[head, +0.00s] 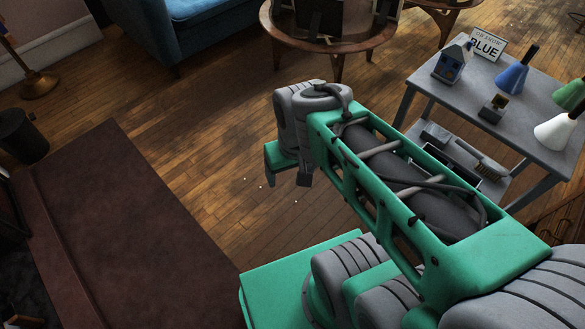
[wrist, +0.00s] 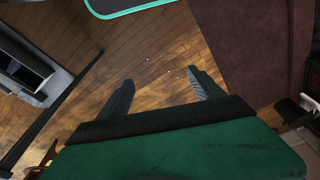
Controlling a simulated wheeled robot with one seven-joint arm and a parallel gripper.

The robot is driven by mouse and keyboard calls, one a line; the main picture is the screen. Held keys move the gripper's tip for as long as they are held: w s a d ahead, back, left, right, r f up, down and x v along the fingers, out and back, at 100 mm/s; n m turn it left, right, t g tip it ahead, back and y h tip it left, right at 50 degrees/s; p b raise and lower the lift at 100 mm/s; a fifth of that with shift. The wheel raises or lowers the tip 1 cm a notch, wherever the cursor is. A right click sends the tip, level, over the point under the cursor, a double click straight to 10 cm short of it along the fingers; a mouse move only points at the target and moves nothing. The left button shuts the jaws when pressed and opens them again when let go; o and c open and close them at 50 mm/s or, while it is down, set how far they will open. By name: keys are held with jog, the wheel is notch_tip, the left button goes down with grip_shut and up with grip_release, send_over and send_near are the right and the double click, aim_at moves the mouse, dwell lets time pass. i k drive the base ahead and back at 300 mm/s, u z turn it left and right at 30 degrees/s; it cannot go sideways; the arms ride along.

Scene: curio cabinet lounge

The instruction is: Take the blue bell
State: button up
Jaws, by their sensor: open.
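The blue bell (head: 511,79) has a dark handle and stands on a grey table (head: 540,155) at the right of the head view. A green bell (head: 569,94) and a white bell (head: 553,133) stand to its right and nearer on the same table. A sign reading BLUE (head: 487,45) is behind it. My gripper (wrist: 160,84) is open and empty in the wrist view, with bare wooden floor beyond its fingers. In the head view my gripper hangs over the floor, well left of the table. The wrist view shows no bell.
A small grey house-shaped object (head: 450,65) and a small box-like item (head: 493,109) share the tabletop. A lower shelf (head: 500,182) holds grey items. A round wooden table (head: 340,47) and a blue sofa (head: 200,22) stand at the back. Wooden floor (head: 200,125) lies open; a brown rug (head: 120,230) is left.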

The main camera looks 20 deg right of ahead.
aim_at(512, 80)
jog(key=k, duration=0.5)
jog(key=z, duration=0.4)
jog(key=i, duration=0.45)
jog(key=z, duration=1.35)
